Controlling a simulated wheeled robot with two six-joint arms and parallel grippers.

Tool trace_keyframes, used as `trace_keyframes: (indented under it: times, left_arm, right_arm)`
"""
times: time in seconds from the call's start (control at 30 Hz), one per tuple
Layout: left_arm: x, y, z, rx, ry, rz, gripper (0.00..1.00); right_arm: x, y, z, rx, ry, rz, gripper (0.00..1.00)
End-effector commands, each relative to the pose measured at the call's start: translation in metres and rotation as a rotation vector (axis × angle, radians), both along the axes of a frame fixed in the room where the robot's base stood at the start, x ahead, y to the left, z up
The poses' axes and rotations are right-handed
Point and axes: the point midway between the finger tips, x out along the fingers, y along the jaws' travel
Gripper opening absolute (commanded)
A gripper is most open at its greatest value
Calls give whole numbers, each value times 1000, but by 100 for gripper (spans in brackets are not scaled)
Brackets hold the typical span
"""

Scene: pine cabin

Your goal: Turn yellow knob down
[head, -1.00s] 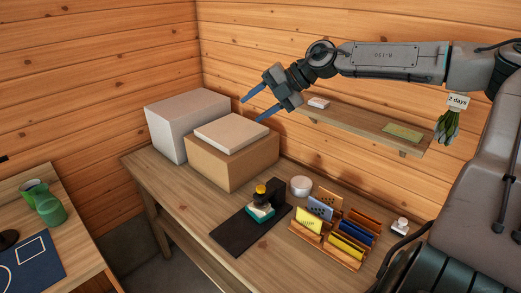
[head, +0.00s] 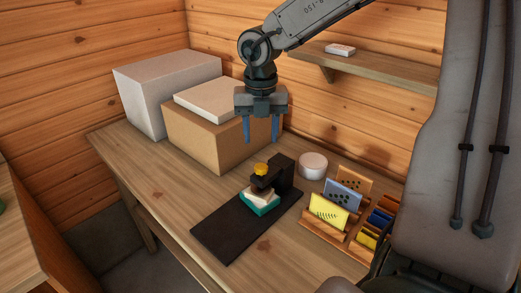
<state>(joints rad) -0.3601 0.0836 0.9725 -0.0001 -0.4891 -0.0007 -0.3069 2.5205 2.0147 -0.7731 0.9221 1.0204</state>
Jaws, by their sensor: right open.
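The yellow knob (head: 261,169) sits on top of a small black press (head: 283,172) on the wooden table. Under the press head lies a white piece on a teal block (head: 260,203), at the end of a dark base plate (head: 228,232). My right gripper (head: 261,140) points downward with its two blue fingers apart and nothing between them. In the picture it is just above the knob, not touching it, in front of the cardboard box. My left gripper is not in view.
A cardboard box (head: 208,139) with a white lid (head: 207,96) and a grey-white box (head: 160,90) stand behind. A round white container (head: 313,165) and wooden racks with coloured cards (head: 329,210) are to the right. A shelf (head: 385,72) is on the wall.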

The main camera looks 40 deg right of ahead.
Motion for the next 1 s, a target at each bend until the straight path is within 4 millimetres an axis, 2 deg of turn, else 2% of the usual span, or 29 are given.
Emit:
trace_keyframes:
  times: [0.17,0.47,0.7,0.9,1.0]
  left_arm:
    - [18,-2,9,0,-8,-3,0]
    - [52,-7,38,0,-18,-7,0]
    - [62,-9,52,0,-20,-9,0]
    - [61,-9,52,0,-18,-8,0]
    - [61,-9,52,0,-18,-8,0]
  right_arm:
    - [0,0,-18,1,0,1,45]
    - [-1,0,-54,3,2,1,45]
    - [-1,0,-89,3,2,1,45]
    - [0,0,-84,2,-2,0,7]
    - [0,0,-84,2,-2,-25,7]
